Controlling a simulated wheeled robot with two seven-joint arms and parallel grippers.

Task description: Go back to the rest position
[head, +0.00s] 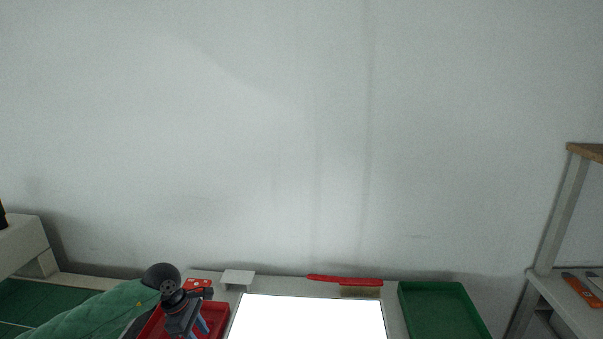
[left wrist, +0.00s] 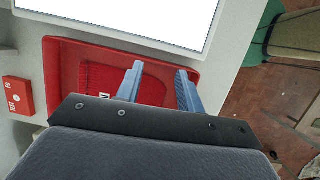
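My left gripper (head: 194,333) is above the red tray (head: 217,314) at the lower left of the head view. In the left wrist view its two blue-grey fingers (left wrist: 156,90) stand apart with nothing between them, over the red tray (left wrist: 63,62). A red knitted piece (left wrist: 100,84) with a partly hidden white letter lies in that tray, below the fingers. My right gripper does not show in either view.
A bright white panel (head: 310,316) lies right of the red tray. A red-handled brush (head: 345,281) lies behind it, a green tray (head: 442,309) to its right. A small red box (left wrist: 18,96) is beside the red tray. A shelf (head: 560,215) stands far right.

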